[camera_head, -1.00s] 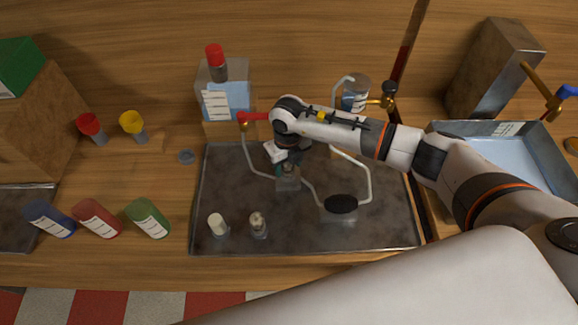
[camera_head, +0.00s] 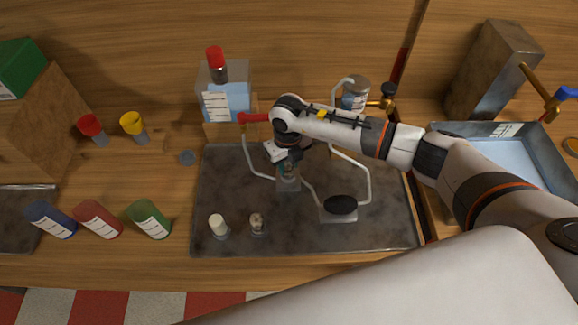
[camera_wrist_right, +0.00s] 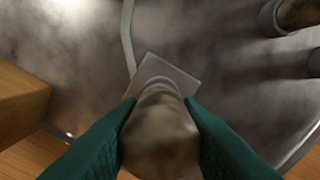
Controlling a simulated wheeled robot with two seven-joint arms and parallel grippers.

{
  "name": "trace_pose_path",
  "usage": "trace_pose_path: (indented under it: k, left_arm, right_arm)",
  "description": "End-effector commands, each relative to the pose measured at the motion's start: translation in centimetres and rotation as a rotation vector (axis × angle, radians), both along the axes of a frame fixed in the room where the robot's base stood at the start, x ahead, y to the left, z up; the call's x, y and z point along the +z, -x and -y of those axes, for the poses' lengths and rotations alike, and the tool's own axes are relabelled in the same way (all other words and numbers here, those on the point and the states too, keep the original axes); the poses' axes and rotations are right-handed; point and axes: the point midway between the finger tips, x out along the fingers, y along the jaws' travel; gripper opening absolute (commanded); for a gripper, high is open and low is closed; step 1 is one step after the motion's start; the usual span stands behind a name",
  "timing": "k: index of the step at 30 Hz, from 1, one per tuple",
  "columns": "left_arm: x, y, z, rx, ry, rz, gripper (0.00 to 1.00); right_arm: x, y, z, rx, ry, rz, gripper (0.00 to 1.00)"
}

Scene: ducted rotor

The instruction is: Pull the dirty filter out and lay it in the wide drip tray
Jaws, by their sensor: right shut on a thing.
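My right gripper (camera_head: 286,167) is shut on a brownish, stained cylinder, the dirty filter (camera_wrist_right: 160,133). In the right wrist view the filter sits between my two green fingers (camera_wrist_right: 160,140). It is over a small grey square holder (camera_head: 288,184), which also shows in the wrist view (camera_wrist_right: 178,76). I cannot tell whether the filter's lower end is still inside the holder. A wide, pale-blue, grey-walled tray (camera_head: 459,128) with a white label stands at the right, partly behind my right arm. I cannot tell whether it is the wide drip tray. My left gripper is not in view.
The holder stands on a dark metal panel (camera_head: 230,180) with thin tubes. A white cylinder (camera_head: 217,222) and a small stained piece (camera_head: 257,220) stand front left. A black-topped block (camera_head: 341,205) is right of the holder. A red-capped clear tank (camera_head: 225,98) stands behind.

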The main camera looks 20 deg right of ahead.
Motion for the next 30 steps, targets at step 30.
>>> trace_pose_path:
  k: [30]
  left_arm:
    - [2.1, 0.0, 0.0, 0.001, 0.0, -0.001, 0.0]
  right_arm:
    - [3.2, 0.0, 0.0, 0.001, 0.0, 0.001, 0.1]
